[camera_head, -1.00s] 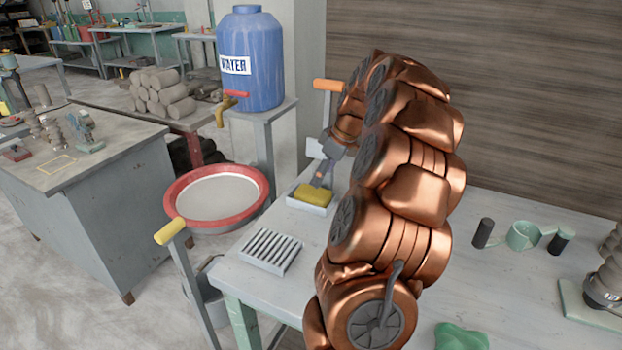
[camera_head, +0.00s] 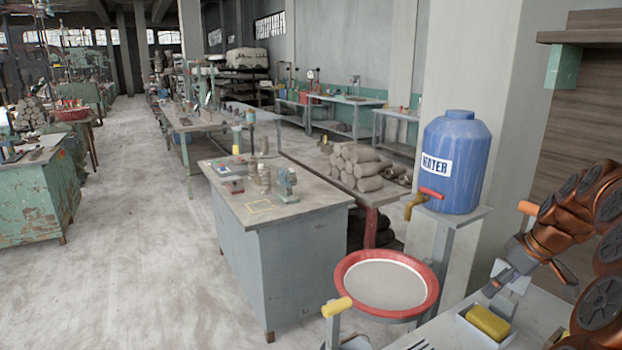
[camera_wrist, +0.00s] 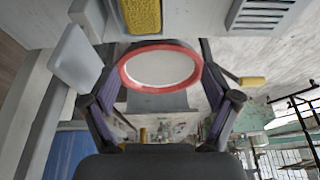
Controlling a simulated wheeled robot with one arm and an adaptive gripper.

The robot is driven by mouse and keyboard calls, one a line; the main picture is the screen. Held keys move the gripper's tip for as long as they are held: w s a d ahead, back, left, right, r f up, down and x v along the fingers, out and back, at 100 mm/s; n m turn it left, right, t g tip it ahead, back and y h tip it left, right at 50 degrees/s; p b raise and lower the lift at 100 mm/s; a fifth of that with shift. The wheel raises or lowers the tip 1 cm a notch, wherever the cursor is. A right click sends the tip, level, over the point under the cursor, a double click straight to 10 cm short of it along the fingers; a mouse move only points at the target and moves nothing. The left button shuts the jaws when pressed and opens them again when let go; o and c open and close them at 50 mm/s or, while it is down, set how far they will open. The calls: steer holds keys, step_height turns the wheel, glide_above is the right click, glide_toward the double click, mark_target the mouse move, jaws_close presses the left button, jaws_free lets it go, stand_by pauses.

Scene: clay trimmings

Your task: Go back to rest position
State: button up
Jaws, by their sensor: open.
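My gripper (camera_head: 500,285) is at the right of the head view, empty, pointing down and left. It is just above a yellow sponge (camera_head: 488,322) that lies in a small pale tray (camera_head: 482,336). Whether a finger touches the sponge or tray I cannot tell. In the wrist view my gripper (camera_wrist: 160,82) has its two dark fingers spread wide. Between them, farther off, shows the red-rimmed basin with its pale inside. The sponge (camera_wrist: 141,14) shows at the top of that view. My copper-coloured arm fills the right edge of the head view.
The red basin (camera_head: 345,290) stands left of the worktable (camera_head: 535,312), beside a yellow-ended bar (camera_head: 337,307). A blue water tank (camera_head: 455,165) with a tap stands behind on a stand. A grey cabinet table (camera_head: 290,230) carries small items. The floor (camera_head: 140,220) at left is clear.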

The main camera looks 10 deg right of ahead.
steer(key=s+a+r+g+p, duration=0.1)
steer(key=s+a+g, duration=0.1)
steer(key=a, duration=1.1)
steer(key=s+a+r+g, duration=0.1)
steer(key=s+a, duration=0.2)
steer(key=a, duration=1.1)
steer(key=s+a+f+m+g, duration=0.1)
steer(key=s+a, duration=0.4)
steer(key=s, duration=0.5)
steer(key=s+a+f+m+g+h+p, duration=0.1)
steer(key=s+a+f, duration=0.3)
steer(key=s, duration=0.6)
steer(key=shift+a+m+g+h+p, duration=0.3)
steer(key=shift+a+m+g, duration=0.2)
steer(key=shift+m, duration=0.1)
steer(key=shift+s, duration=0.1)
steer(key=shift+c, duration=0.3)
